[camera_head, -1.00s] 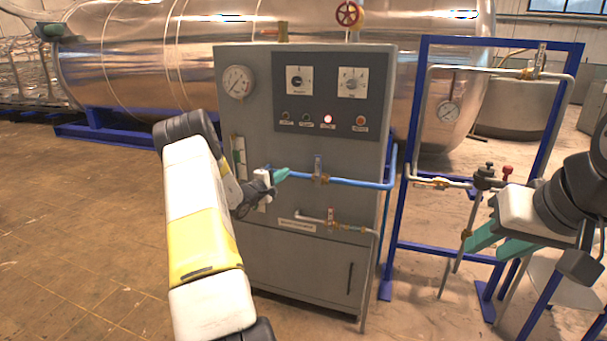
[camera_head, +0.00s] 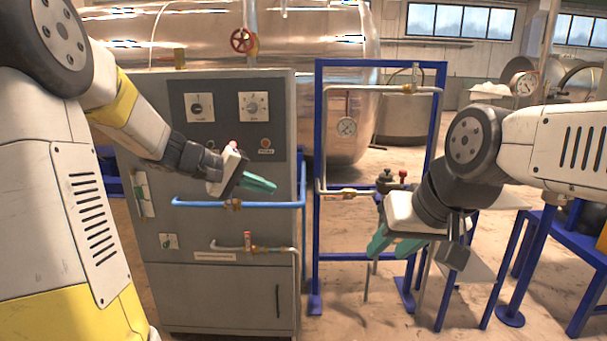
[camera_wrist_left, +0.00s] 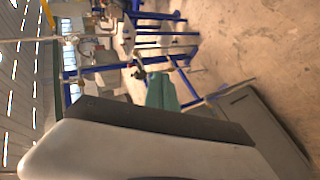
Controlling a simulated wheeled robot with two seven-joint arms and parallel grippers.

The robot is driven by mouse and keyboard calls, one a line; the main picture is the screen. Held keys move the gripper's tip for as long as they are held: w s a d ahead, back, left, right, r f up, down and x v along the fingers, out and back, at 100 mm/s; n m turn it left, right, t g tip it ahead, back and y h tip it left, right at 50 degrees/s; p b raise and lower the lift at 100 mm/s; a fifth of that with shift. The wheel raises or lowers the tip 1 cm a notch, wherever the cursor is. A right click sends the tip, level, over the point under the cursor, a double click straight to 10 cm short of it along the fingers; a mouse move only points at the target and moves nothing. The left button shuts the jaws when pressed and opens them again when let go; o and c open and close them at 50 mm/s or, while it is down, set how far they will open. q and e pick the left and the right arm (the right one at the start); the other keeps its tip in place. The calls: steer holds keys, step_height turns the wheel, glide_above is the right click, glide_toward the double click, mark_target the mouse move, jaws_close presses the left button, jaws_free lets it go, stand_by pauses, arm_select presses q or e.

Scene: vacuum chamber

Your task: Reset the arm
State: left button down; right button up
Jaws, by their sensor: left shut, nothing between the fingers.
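My left arm comes in from the left in the head view. Its gripper (camera_head: 258,184) has teal fingers, shut and empty, in front of the grey control cabinet (camera_head: 215,290). It appears just above the blue pipe (camera_head: 270,205) in the picture. The teal fingers also show in the left wrist view (camera_wrist_left: 162,92), with the floor and blue frames beyond. My right gripper (camera_head: 395,246) hangs in front of the blue pipe frame, its teal fingers apart and pointing down, with nothing seen between them.
The cabinet has dials, lamps and a lower valve (camera_head: 248,241). A large shiny tank (camera_head: 330,50) is behind. A blue table frame (camera_head: 580,225) is at right. Bare floor shows between them.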

arm_select(q)
steer(key=s+a+m+y, duration=0.2)
steer(key=s+y, duration=0.2)
steer(key=s, duration=0.8)
steer(key=s+a+m+y, duration=0.2)
steer(key=s+y, duration=0.2)
steer(key=s, duration=0.8)
steer(key=shift+s+a, duration=0.3)
steer(key=shift+s, duration=0.05)
arm_select(e)
steer(key=shift+o, duration=0.4)
